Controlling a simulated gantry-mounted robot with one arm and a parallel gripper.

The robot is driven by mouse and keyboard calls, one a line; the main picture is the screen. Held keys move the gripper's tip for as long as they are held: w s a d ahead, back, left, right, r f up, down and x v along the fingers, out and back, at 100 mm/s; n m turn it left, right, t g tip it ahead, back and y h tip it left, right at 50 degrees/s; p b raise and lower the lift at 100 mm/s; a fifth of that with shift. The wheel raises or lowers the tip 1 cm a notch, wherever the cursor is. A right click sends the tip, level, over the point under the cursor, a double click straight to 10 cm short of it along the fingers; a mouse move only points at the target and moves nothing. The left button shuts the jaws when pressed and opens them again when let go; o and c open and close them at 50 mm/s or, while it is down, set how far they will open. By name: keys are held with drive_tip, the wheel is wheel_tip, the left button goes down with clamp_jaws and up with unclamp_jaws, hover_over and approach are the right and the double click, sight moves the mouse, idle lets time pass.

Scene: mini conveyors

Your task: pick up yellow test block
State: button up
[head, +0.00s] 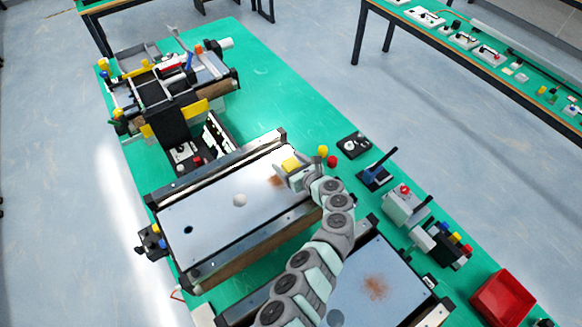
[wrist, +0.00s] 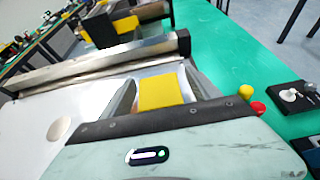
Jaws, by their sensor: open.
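The yellow test block (head: 291,164) sits near the right end of the far mini conveyor's pale belt (head: 200,222). In the wrist view the yellow block (wrist: 160,91) shows between the two fingers of my gripper (wrist: 157,88). My gripper (head: 284,172) is open, with a finger on each side of the block. Whether the fingers touch the block cannot be told. The block's lower part is hidden behind the gripper body in the wrist view.
A white round disc (head: 240,200) lies on the same belt. Yellow and red knobs (head: 332,161) stand on the green table just right of the conveyor. A second conveyor (head: 375,285) lies nearer, under my arm. A red bin (head: 502,299) is at the lower right.

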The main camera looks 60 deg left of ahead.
drive_tip(key=shift+a+f, duration=0.25)
drive_tip(key=shift+a, duration=0.05)
clamp_jaws()
idle(0.7)
drive_tip(key=shift+r, duration=0.15)
